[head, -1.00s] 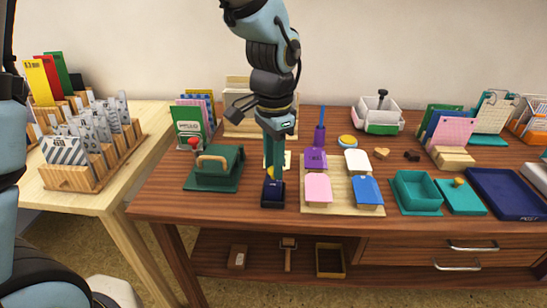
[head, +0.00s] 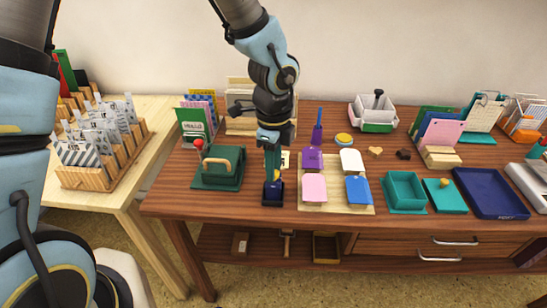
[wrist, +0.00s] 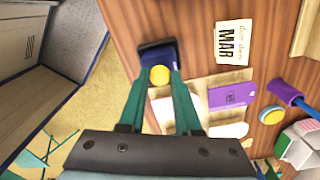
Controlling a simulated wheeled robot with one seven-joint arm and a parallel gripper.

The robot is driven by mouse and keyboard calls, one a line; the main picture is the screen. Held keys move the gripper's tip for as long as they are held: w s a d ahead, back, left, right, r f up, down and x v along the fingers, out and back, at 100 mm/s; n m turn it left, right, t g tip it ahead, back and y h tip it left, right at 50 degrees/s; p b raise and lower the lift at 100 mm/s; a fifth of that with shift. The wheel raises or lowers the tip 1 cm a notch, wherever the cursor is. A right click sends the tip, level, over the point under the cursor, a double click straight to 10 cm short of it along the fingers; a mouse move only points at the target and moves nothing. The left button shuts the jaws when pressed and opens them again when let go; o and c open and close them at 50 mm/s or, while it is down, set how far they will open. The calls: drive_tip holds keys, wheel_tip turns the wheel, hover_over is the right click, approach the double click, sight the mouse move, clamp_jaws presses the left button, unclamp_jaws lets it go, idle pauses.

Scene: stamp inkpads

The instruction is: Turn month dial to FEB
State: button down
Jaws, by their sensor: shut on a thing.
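The month dial is a round yellow knob (wrist: 159,75) on a small dark navy block (head: 273,196) near the table's front edge. In the wrist view the block (wrist: 157,50) lies just beyond the knob. My gripper (head: 273,178) points down at it, and its teal fingers are shut on the yellow knob, one on each side. In the wrist view the fingertips (wrist: 158,82) meet the knob's sides. A cream card (wrist: 233,42) reading MAR lies on the table beside the block. Any marking on the dial itself is not readable.
A green press (head: 218,167) stands close to the left of the block. To the right is a board (head: 334,203) with pink, purple, white and blue pads. A teal open box (head: 404,190) stands farther right. The table's front edge is just before the block.

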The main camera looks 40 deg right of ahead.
drive_tip(key=m+p, duration=0.4)
drive_tip(key=m, duration=0.1)
drive_tip(key=shift+r+m, duration=0.2)
drive_tip(key=shift+m, duration=0.1)
drive_tip(key=m+p, duration=0.3)
drive_tip(key=m, duration=0.2)
drive_tip(key=shift+f+p, duration=0.15)
drive_tip(key=shift+p, duration=0.15)
drive_tip(key=shift+m, duration=0.3)
drive_tip(key=c, duration=0.6)
unclamp_jaws()
wheel_tip(320, 180, up, 11)
drive_tip(key=shift+f, duration=0.15)
